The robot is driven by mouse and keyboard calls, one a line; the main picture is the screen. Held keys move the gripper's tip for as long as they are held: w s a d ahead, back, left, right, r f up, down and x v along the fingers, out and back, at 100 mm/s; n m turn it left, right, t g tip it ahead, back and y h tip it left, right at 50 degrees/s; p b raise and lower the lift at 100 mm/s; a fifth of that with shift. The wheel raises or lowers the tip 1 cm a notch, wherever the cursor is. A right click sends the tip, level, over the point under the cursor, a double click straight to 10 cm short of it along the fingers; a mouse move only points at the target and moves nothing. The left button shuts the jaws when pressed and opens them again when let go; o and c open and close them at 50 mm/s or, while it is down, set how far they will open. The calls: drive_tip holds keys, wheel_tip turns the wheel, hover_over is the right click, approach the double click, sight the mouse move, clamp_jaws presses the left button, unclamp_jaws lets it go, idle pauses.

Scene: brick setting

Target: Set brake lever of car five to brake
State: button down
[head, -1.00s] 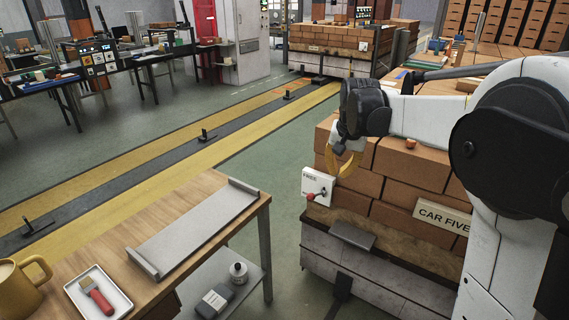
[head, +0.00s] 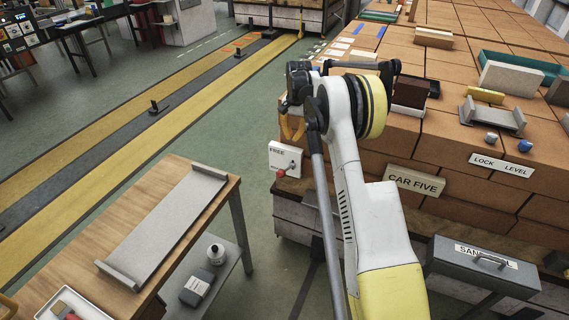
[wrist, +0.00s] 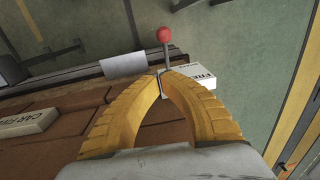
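The brake lever (head: 290,167) is a short metal stem with a red knob (head: 281,173). It sits on a white plate (head: 285,153) marked FREE, at the corner of the brick-loaded car with the CAR FIVE sign (head: 414,181). My gripper (head: 291,139) is above the plate, apart from the knob.
A wooden workbench (head: 95,256) with a grey tray (head: 165,228) stands at left. Bricks, a trowel-like grey holder (head: 493,115) and a LOCK LEVEL sign (head: 499,166) are on the car's right. A grey SAND box (head: 484,265) sticks out low at right. Green floor (head: 228,130) is clear left of the plate.

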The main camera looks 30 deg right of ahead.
drive_tip(key=b, duration=0.3)
hover_over(287, 169)
drive_tip(key=s, duration=0.2)
wheel_tip(287, 169, down, 10)
drive_tip(key=shift+s+a+f+b, duration=0.15)
drive_tip(key=shift+a+f+b, duration=0.2)
drive_tip(key=shift+f, duration=0.45)
drive_tip(key=shift+s+a+f+b, duration=0.15)
drive_tip(key=shift+a+f, duration=0.3)
drive_tip(key=shift+f, duration=0.3)
